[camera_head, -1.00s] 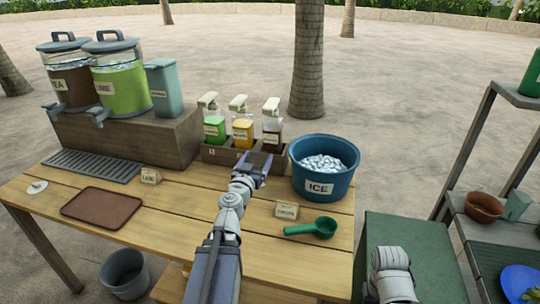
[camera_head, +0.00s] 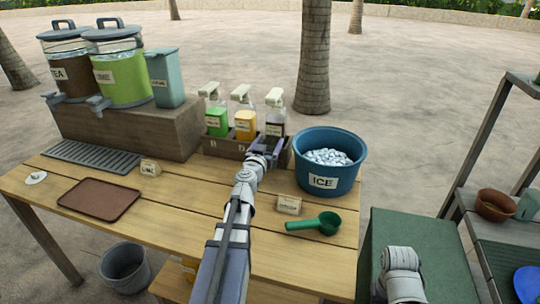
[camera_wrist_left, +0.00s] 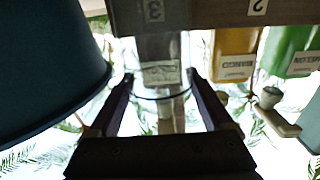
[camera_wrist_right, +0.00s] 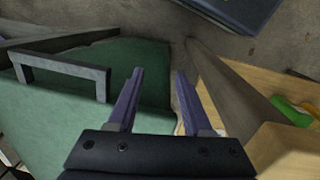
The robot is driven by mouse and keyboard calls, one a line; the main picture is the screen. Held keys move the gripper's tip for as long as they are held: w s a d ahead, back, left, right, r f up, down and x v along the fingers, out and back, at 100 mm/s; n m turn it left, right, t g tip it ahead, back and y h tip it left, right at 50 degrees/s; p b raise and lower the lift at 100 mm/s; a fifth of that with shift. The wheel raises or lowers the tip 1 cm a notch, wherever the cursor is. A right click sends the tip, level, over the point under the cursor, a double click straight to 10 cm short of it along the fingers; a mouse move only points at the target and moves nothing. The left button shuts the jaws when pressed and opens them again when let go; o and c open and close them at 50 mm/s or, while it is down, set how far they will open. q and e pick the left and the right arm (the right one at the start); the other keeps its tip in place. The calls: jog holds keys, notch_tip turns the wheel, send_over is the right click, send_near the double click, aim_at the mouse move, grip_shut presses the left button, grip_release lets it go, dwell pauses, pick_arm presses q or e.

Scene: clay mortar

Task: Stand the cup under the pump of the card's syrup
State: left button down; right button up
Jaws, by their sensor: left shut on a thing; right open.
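My left gripper (camera_head: 266,152) is at the front of the syrup rack (camera_head: 225,148), before the dark syrup bottle (camera_head: 275,128) at its right end. In the left wrist view it is shut on a clear cup (camera_wrist_left: 152,94), whose dark rim line shows between the fingers. The bottle and the rack's "3" mark are close to the cup; I cannot tell whether they touch. Green (camera_head: 216,124) and orange (camera_head: 244,125) syrups stand to the left, all with pale pumps. A small card (camera_head: 289,205) has unreadable writing. My right gripper (camera_wrist_right: 158,72) is open and empty.
The blue ice bucket (camera_head: 325,180) stands just right of my left gripper. A green scoop (camera_head: 318,224), a brown tray (camera_head: 100,200) and a LIME card (camera_head: 150,168) lie on the table. Drink dispensers (camera_head: 118,72) stand back left. A green box (camera_wrist_right: 60,125) is below my right gripper.

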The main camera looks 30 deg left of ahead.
pick_arm(q)
notch_tip(320, 180, down, 4)
jog(key=b, duration=0.3)
jog(key=shift+r+b, duration=0.25)
jog(key=shift+b, duration=0.05)
jog(key=shift+w+f, duration=0.1)
jog(key=shift+f, duration=0.15)
jog(key=shift+r, duration=0.1)
jog(key=shift+f+b, duration=0.2)
jog(key=shift+b, duration=0.15)
grip_release()
jog(key=shift+r, duration=0.1)
jog(key=shift+r, duration=0.15)
